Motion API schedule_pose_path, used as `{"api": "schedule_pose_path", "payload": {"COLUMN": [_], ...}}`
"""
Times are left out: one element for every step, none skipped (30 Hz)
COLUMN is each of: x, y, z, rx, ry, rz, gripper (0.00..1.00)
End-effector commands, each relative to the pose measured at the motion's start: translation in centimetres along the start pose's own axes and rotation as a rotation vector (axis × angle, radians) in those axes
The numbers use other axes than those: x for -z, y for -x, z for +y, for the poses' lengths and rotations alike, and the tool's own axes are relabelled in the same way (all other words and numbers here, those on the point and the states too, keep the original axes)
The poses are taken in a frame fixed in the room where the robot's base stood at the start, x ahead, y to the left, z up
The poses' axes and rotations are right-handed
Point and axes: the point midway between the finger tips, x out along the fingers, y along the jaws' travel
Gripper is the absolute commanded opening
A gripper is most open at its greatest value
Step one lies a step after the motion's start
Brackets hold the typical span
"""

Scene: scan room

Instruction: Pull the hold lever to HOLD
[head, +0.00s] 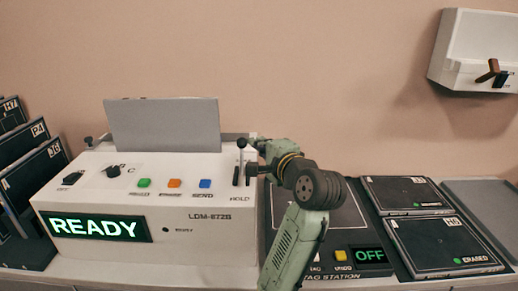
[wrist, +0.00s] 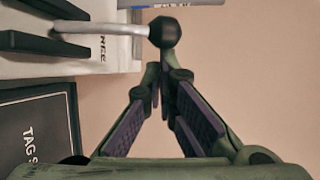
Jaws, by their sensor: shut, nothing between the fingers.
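The hold lever has a grey shaft and a black ball knob (head: 241,143). It stands roughly upright from dark slots at the right end of the white console (head: 170,245), above the HOLD lettering. In the wrist view the knob (wrist: 165,32) lies just beyond my fingertips, with its shaft running left to the slots. My gripper (head: 254,143) is just right of the knob in the head view. In the wrist view my gripper (wrist: 163,76) has its purple-padded fingers closed together and empty. Whether a tip touches the knob I cannot tell.
The console shows a lit READY display (head: 100,227) and green, orange and blue buttons. A grey panel (head: 163,125) stands behind them. The tag station (head: 340,245), with an OFF display, and dark plates (head: 440,245) are to the right. More plates (head: 35,190) stand at left.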

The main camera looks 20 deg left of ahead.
Motion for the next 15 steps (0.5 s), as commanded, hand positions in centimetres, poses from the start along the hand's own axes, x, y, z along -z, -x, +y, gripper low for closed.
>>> {"api": "schedule_pose_path", "payload": {"x": [0.00,-0.02,-0.04,-0.05,-0.08,-0.12,-0.13,-0.15,-0.15,-0.17,-0.19,-0.22,-0.25,-0.28,-0.32], "y": [0.04,0.07,0.12,0.15,0.19,0.23,0.26,0.30,0.35,0.42,0.47,0.52,0.57,0.62,0.68], "z": [0.24,0.25,0.24,0.23,0.25,0.25,0.24,0.25,0.22,0.05,0.04,0.04,0.02,-0.01,-0.03], "rx": [0.014,0.023,0.035,0.045,0.054,0.067,0.078,0.088,0.103,0.103,0.102,0.101,0.101,0.101,0.101], "ry": [0.007,0.012,0.018,0.022,0.027,0.033,0.038,0.044,0.051,0.051,0.051,0.050,0.050,0.050,0.050], "rz": [0.001,0.001,0.001,0.001,0.001,0.000,0.001,0.001,0.001,0.001,0.001,0.001,0.001,0.001,0.001], "gripper": [0.00,0.00,0.00,0.00,0.00,0.00,0.00,0.00,0.00,0.00,0.00,0.00,0.00,0.00,0.00]}}
